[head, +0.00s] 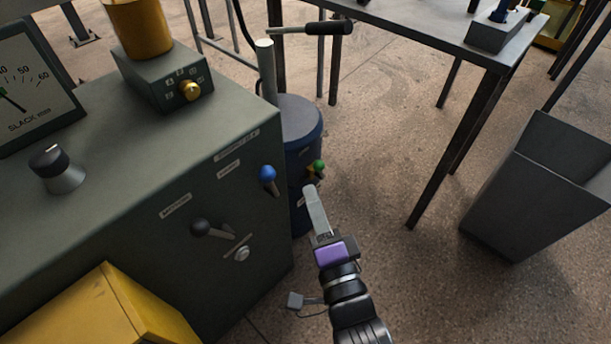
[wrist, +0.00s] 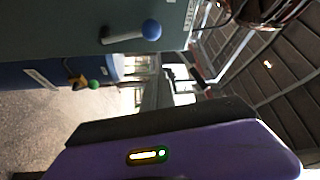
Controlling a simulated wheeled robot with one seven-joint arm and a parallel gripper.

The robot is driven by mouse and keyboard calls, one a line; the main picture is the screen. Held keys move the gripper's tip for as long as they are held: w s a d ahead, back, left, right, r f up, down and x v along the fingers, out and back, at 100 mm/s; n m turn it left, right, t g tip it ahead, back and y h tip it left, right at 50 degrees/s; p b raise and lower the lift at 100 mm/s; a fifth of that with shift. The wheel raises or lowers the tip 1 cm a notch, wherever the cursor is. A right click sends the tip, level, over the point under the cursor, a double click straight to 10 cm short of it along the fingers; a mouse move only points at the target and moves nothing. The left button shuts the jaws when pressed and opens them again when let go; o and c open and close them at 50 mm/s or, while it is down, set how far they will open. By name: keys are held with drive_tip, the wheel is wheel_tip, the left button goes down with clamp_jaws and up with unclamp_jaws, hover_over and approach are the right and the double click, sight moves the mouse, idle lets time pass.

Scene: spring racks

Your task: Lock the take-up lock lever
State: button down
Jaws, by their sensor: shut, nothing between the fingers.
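On the front of the dark green cabinet (head: 250,160) is a lever with a blue ball knob (head: 268,173); small labels beside it are too blurred to read surely. It also shows in the wrist view (wrist: 150,30), on a short pale stem. A second lever with a black knob (head: 200,227) sits lower left on the same face, by its own label. I cannot tell surely which one is the take-up lock lever. My gripper (head: 310,190) is shut and empty, in front of the cabinet, right of the blue knob and apart from it.
A blue drum (head: 302,118) with a green-knobbed valve (head: 319,166) stands behind my gripper. A yellow box (head: 100,305) is at lower left. A grey bin (head: 540,180) and a table (head: 430,28) are to the right. Open floor lies between them.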

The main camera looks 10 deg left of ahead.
drive_tip(key=shift+v, duration=0.85)
